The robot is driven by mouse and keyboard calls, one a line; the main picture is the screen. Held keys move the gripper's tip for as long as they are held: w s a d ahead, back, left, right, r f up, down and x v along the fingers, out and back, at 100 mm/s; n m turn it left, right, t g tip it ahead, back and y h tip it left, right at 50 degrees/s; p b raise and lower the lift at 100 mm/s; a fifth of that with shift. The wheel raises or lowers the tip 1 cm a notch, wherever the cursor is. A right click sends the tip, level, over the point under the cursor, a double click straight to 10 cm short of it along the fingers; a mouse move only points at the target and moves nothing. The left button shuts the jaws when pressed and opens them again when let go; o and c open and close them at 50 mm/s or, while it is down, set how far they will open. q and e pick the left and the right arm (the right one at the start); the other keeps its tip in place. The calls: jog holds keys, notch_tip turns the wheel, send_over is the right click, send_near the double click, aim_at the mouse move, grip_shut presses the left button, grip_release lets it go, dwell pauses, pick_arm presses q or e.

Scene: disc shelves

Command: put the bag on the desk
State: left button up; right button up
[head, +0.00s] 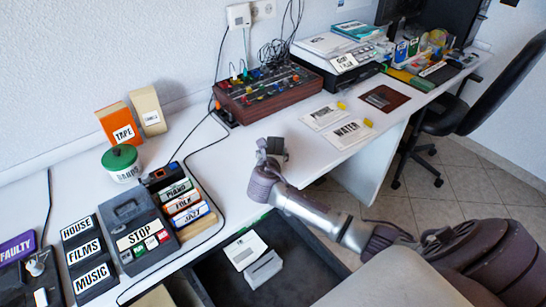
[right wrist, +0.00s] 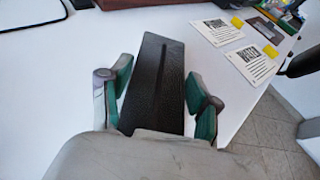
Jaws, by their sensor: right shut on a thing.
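My right gripper (head: 268,160) is over the white desk (head: 245,185), near its front edge. It is shut on a black, long, flat-faced thing (right wrist: 158,85) with a narrow slit along its top, which may be the bag; I cannot tell for sure. In the right wrist view the green finger pads stand on both sides of it. In the head view only a small dark part of it (head: 276,146) shows, above the desk top, and whether it touches the desk is unclear. My left gripper is not in view.
Paper cards (head: 352,133) lie right of my right gripper, and a mixer (head: 268,92) stands behind it. An open dark drawer (head: 300,255) with white boxes is below the desk edge. A tape player (head: 140,235) and labelled boxes fill the left. The desk around the gripper is clear.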

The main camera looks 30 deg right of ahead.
jog(key=shift+f, duration=0.65)
jog(key=shift+f, duration=0.1)
jog(key=o, duration=1.3)
jog(key=p+v, duration=0.1)
jog(key=v, duration=1.1)
jog(key=shift+s+r, duration=0.1)
jog(key=shift+r, duration=0.1)
